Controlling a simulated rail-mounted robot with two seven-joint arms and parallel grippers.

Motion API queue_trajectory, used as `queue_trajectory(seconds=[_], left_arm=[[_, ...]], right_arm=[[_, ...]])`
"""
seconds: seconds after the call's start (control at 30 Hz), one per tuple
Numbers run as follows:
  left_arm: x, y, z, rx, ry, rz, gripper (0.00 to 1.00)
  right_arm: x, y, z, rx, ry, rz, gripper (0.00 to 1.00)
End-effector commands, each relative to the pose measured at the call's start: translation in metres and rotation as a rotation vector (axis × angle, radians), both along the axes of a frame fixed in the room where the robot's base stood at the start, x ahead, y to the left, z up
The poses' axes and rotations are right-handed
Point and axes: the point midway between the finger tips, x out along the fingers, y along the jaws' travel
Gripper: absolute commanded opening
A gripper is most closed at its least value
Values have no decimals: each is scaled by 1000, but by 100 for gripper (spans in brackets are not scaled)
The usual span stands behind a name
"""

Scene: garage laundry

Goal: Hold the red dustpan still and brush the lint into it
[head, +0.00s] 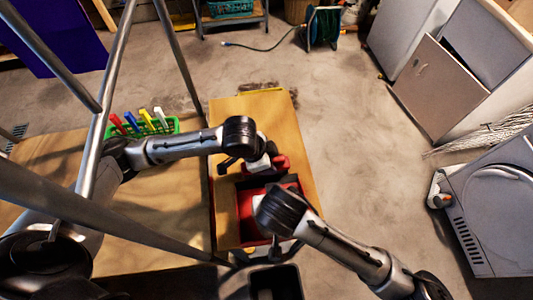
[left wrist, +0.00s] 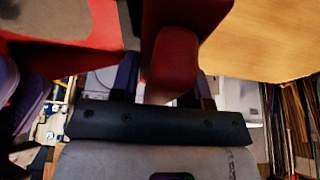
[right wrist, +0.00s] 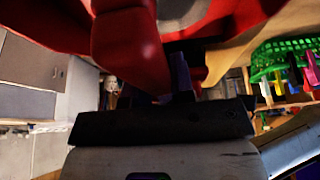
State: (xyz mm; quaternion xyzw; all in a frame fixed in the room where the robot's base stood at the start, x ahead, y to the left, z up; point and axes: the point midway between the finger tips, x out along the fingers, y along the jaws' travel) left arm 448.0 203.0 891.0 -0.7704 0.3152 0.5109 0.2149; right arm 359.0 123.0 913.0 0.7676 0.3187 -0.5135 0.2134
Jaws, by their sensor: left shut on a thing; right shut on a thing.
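A red, box-like thing with a dark inside (head: 246,205), which looks like the dustpan, lies on the wooden top (head: 227,222). My left gripper (head: 259,163) is at its far end, beside another red part (head: 281,163). In the left wrist view it is shut on a red handle (left wrist: 172,65). My right gripper (head: 266,222) is over the near part, its fingers mostly hidden by its own wrist. In the right wrist view it is shut on a red bar or handle (right wrist: 125,40). I cannot tell which handle is the brush's. I cannot make out lint.
A black open container (head: 287,283) is at the near edge. Grey appliances stand at right (head: 490,215). The wooden top's far end and right strip are clear.

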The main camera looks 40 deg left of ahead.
Motion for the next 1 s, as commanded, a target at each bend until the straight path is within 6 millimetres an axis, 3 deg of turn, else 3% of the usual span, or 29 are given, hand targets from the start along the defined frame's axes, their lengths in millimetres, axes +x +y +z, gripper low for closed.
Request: queue_trajectory(seconds=[0.1, 0.37, 1.0], left_arm=[[-10, -10, -4, -13, 18, -10, 0], [-10, -10, -4, -12, 18, -9, 0], [7, 7, 46, -6, 6, -5, 0]], right_arm=[[2, 0, -1, 2, -4, -4, 0], [2, 0, -1, 3, -4, -5, 0], [1, 0, -1, 0, -2, -2, 0]])
